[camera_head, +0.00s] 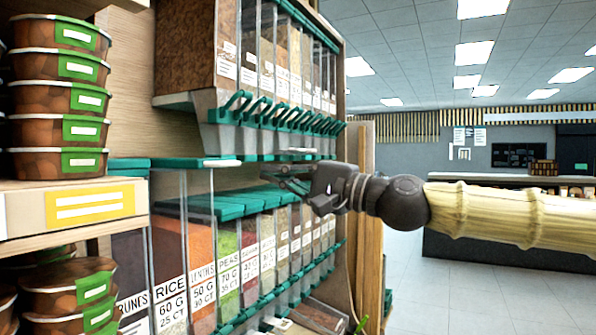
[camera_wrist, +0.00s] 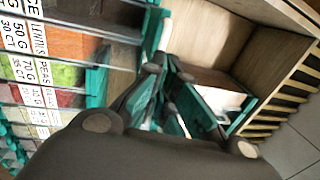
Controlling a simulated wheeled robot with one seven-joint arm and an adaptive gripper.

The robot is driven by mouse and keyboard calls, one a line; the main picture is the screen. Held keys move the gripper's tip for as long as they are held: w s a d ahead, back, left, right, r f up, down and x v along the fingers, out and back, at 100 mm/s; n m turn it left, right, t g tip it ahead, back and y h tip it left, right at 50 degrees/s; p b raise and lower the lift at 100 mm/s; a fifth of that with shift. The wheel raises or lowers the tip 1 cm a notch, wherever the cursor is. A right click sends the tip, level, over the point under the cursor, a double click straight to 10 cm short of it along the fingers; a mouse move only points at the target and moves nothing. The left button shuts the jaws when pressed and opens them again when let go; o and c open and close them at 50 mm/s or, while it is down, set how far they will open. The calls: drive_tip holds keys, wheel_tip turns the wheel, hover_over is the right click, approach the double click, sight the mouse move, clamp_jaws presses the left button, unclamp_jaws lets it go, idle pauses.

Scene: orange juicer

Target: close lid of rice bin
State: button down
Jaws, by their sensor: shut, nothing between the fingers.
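The rice bin (camera_head: 170,260) is a clear-fronted bin labelled RICE at the left of the lower row in the head view. A flat teal lid (camera_head: 205,162) lies nearly level at its top, higher than the lids further along the row. I cannot tell whether it rests fully on the bin. My gripper (camera_head: 283,172) is shut and empty, to the right of this lid and just above the neighbouring teal lids (camera_head: 225,203). In the wrist view, the gripper's fingertips (camera_wrist: 166,72) are close together before teal parts; contact cannot be told.
An upper row of dispensers with teal handles (camera_head: 270,112) hangs above the lower bins, leaving a narrow gap. Stacked brown containers (camera_head: 58,95) stand on a shelf (camera_head: 75,210) at the left. Open floor (camera_head: 470,300) lies at the right.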

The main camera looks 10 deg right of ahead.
sight(238, 165)
drive_tip(key=p+x, duration=0.2)
drive_tip(key=x, duration=0.4)
drive_tip(key=shift+w+a+p, duration=0.15)
drive_tip(key=shift+a+p, duration=0.1)
drive_tip(key=shift+p, duration=0.1)
drive_tip(key=shift+w, duration=0.1)
